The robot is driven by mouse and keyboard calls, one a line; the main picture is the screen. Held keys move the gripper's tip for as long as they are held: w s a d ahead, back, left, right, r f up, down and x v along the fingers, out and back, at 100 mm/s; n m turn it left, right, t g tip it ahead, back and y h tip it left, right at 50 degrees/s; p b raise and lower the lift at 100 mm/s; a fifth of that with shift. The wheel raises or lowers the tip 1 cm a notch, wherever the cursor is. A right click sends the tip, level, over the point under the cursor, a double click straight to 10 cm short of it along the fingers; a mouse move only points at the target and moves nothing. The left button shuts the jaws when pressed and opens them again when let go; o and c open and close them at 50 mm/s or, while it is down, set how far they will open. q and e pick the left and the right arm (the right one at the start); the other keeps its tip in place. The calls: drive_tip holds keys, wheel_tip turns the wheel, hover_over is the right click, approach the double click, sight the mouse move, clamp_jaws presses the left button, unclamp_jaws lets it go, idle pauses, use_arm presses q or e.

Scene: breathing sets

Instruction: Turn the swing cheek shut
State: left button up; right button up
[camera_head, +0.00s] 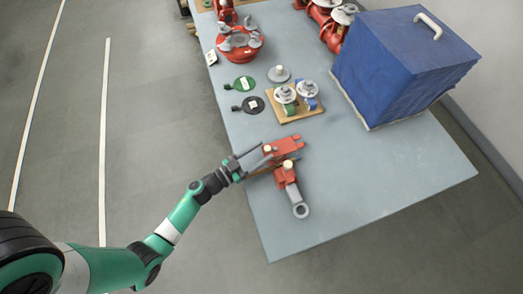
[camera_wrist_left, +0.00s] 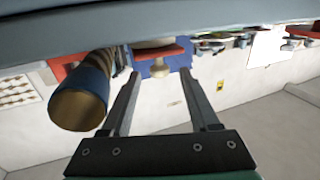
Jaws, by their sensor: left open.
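A red fixture with two pale round pin heads lies on the table near its left edge. Its upper red part (camera_head: 284,147) is forked at the right end. Its lower red part (camera_head: 286,176) carries a grey arm ending in a ring (camera_head: 300,210). I cannot tell for sure which part is the swing cheek. My left gripper (camera_head: 264,156) is at the left side of the fixture, partly covering it. In the left wrist view its two fingers (camera_wrist_left: 160,76) are apart with nothing held between them. A brass-ended cylinder (camera_wrist_left: 79,108) is close beside the left finger. My right gripper is out of view.
A blue covered box (camera_head: 400,65) with a handle stands at the back right of the table (camera_head: 385,185). A wooden board (camera_head: 283,117) holds several fittings. The front right of the table is clear.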

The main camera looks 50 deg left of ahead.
use_arm(q)
drive_tip(key=shift+w, duration=0.35)
clamp_jaws()
idle(1.2)
